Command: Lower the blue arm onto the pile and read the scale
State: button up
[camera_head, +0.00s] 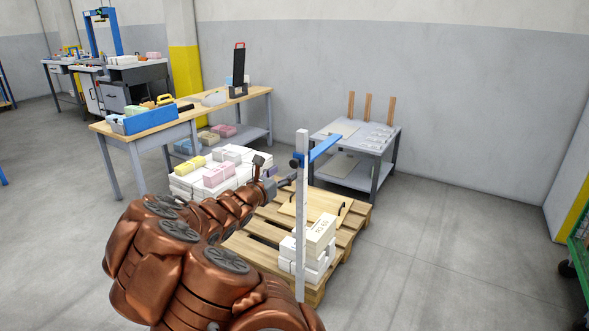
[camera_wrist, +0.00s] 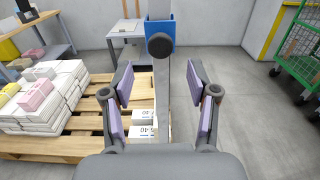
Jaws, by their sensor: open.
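The blue arm (camera_head: 324,149) sits high on an upright pale post (camera_head: 302,215), well above the pile. A round black knob (camera_wrist: 160,46) is on the blue arm's bracket (camera_wrist: 160,28) in the wrist view. The pile (camera_head: 314,250) of white bundles stands on the pallet's right end beside the post. The top bundle bears a printed label. In the wrist view the pile (camera_wrist: 142,130) is partly hidden behind my gripper. My gripper (camera_wrist: 160,88) is open and empty, its fingers apart, with the post and knob ahead between them. Scale marks are too small to read.
A wooden pallet (camera_head: 262,232) carries more white, yellow and pink bundles (camera_head: 220,172) at left. A low grey table (camera_head: 350,143) stands behind. A wooden-topped workbench (camera_head: 235,98) is at back left. A green cart (camera_wrist: 299,45) stands right. Floor right of the pallet is clear.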

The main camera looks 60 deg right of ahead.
aim_at(293, 165)
jog(key=shift+w+d+b, duration=0.15)
jog(key=shift+d+b, duration=0.15)
jog(key=shift+d, duration=3.2)
jog(key=shift+r, duration=0.1)
grip_shut()
